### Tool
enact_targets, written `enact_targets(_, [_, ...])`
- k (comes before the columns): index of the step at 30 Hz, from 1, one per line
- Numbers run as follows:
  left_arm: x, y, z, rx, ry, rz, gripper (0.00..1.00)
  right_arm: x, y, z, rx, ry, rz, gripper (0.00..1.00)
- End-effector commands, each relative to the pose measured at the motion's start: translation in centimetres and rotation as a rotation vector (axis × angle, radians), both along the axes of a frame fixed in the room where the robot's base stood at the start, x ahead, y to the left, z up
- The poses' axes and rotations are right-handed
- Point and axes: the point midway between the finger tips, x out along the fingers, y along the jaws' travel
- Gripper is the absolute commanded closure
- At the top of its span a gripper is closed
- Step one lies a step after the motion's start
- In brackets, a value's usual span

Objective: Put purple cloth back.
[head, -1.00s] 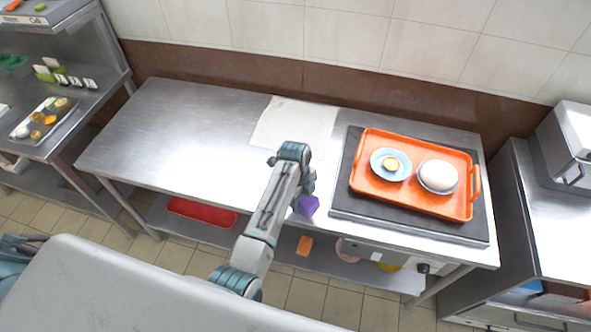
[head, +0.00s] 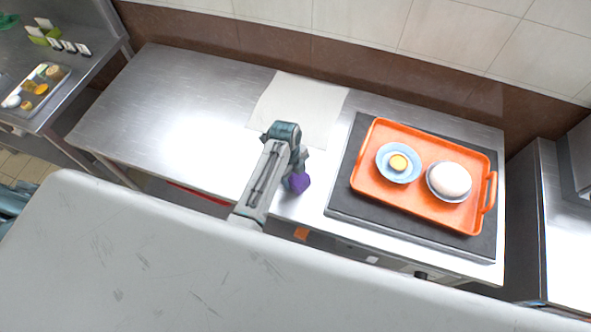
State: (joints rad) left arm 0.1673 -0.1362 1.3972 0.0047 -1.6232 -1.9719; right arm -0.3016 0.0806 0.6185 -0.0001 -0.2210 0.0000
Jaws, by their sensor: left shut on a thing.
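The purple cloth (head: 299,183) is a small bunched piece at the end of my left arm, above the front part of the steel table. My left gripper (head: 296,175) is shut on it; the fingertips are mostly hidden behind the wrist and the cloth. A white cloth or sheet (head: 300,105) lies flat on the table (head: 150,100) just behind the gripper. My right gripper is not in view.
An orange tray (head: 437,214) on a dark mat (head: 345,205) stands to the right, holding a blue bowl (head: 386,170) with yellow contents and a bowl with a white mound (head: 452,179). The table's left part is clear. A food tray (head: 62,88) sits on the left counter.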

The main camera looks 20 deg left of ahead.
Motion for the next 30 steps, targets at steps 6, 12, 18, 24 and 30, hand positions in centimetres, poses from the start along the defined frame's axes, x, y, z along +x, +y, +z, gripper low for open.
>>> enact_targets(6, [-0.1,0.1,-0.1,0.002,0.002,0.001,0.22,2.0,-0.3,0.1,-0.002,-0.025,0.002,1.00])
enact_targets(12, [0.0,0.0,-0.1,0.002,0.002,0.001,0.22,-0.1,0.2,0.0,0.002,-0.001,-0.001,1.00])
enact_targets(18, [0.1,0.2,0.8,0.001,-0.002,0.001,0.22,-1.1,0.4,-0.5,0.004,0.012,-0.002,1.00])
enact_targets(24, [0.4,0.6,4.3,0.001,-0.005,0.002,0.22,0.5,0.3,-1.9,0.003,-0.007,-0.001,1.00])
enact_targets(30, [0.7,1.2,8.5,0.001,-0.005,0.001,0.22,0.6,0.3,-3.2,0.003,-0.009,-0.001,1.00])
